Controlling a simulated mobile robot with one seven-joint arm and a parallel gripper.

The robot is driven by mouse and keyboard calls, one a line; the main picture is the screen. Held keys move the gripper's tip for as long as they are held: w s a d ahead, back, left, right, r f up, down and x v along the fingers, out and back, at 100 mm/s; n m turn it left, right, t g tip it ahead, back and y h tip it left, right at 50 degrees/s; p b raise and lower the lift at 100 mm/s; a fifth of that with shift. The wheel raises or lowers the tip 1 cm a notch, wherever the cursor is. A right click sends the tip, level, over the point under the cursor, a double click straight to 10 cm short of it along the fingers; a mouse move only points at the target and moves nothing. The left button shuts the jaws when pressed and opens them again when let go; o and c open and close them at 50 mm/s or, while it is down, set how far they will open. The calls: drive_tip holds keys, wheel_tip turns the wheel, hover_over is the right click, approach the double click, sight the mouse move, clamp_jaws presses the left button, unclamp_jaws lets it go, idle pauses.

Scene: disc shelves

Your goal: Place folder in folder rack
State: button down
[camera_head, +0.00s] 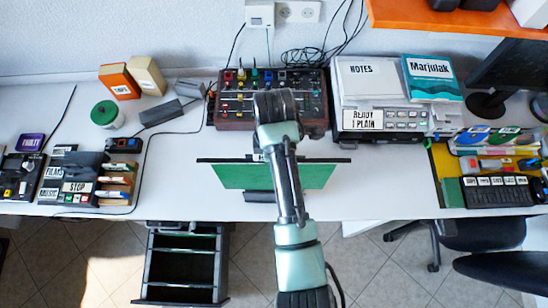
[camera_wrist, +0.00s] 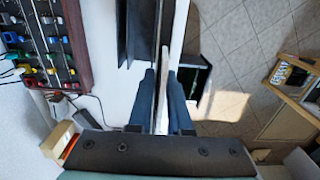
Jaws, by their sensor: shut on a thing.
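The green folder (camera_head: 232,176) hangs roughly upright over the front edge of the desk, its broad face showing in the head view. In the wrist view my gripper (camera_wrist: 164,80) is shut on it, and the folder (camera_wrist: 165,40) shows edge-on as a pale strip between the two blue-grey fingers. My arm covers the fingers and the folder's middle in the head view. A black slotted rack (camera_head: 183,290) stands low at the floor, left of the folder; I cannot tell for certain that it is the folder rack. Dark upright plates (camera_wrist: 139,30) stand beside the folder in the wrist view.
A control panel (camera_head: 230,118) with coloured knobs lies behind the folder. A grey device (camera_head: 385,121) with books on top stands right of it. The desk (camera_head: 175,185) is clear left of the folder.

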drive_tip(key=shift+w+f, duration=0.1)
drive_tip(key=shift+f, duration=0.15)
drive_tip(key=shift+f+b, duration=0.3)
drive_tip(key=shift+f, duration=0.15)
drive_tip(key=c, duration=0.8)
unclamp_jaws()
drive_tip(key=shift+c, duration=0.2)
drive_tip(key=shift+r, duration=0.1)
wheel_tip(320, 180, up, 13)
drive_tip(key=p, duration=0.5)
